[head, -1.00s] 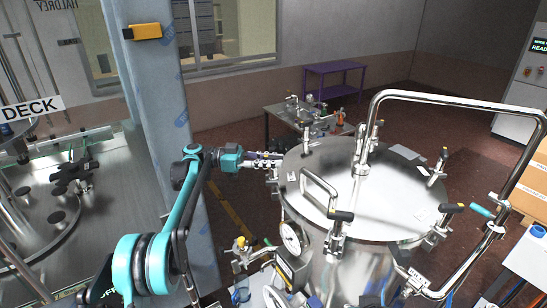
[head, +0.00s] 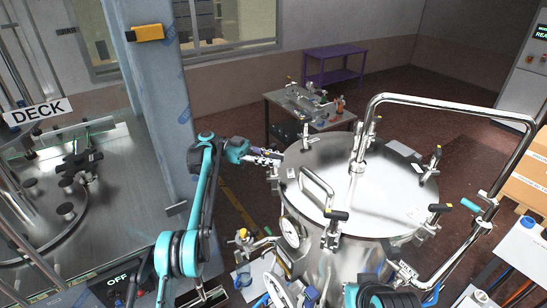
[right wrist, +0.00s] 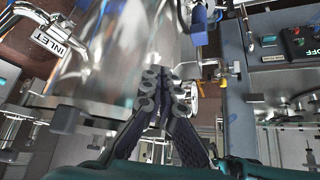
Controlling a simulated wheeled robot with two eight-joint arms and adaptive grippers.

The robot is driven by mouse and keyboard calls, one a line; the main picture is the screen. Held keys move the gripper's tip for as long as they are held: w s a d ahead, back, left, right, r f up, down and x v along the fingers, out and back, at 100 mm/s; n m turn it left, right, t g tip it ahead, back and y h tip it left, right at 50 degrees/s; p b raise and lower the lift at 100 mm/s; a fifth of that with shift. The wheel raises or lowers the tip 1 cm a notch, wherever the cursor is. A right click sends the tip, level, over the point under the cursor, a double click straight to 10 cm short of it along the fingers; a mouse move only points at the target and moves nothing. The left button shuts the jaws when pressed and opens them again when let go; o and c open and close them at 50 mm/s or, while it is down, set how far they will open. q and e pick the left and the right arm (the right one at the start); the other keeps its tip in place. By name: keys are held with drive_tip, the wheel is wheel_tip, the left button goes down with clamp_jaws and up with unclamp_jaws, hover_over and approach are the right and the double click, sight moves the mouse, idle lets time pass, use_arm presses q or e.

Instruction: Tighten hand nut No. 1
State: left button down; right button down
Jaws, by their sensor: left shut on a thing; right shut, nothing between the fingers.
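The steel tank's round lid (head: 385,175) carries several clamps with hand nuts around its rim. No number can be read on them. My left gripper (head: 268,158) reaches in from the left at the lid's left edge. It is shut on a hand nut there, which the fingers mostly hide. Other hand nuts stand at the lid's back left (head: 305,135) and right (head: 434,158). My right gripper (right wrist: 167,85) shows in the right wrist view, its fingers together and empty, with the blurred tank wall (right wrist: 110,55) beyond.
A tall bent steel pipe (head: 450,103) arches over the lid, and a lid handle (head: 318,185) stands at its front. A pillar (head: 150,100) rises left of my left arm. A small metal table (head: 283,97) with parts stands behind the tank.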

use_arm(q)
drive_tip(key=shift+r, duration=0.2)
drive_tip(key=c, duration=1.5)
unclamp_jaws()
drive_tip(key=shift+o, duration=0.2)
drive_tip(key=shift+d+f, duration=0.1)
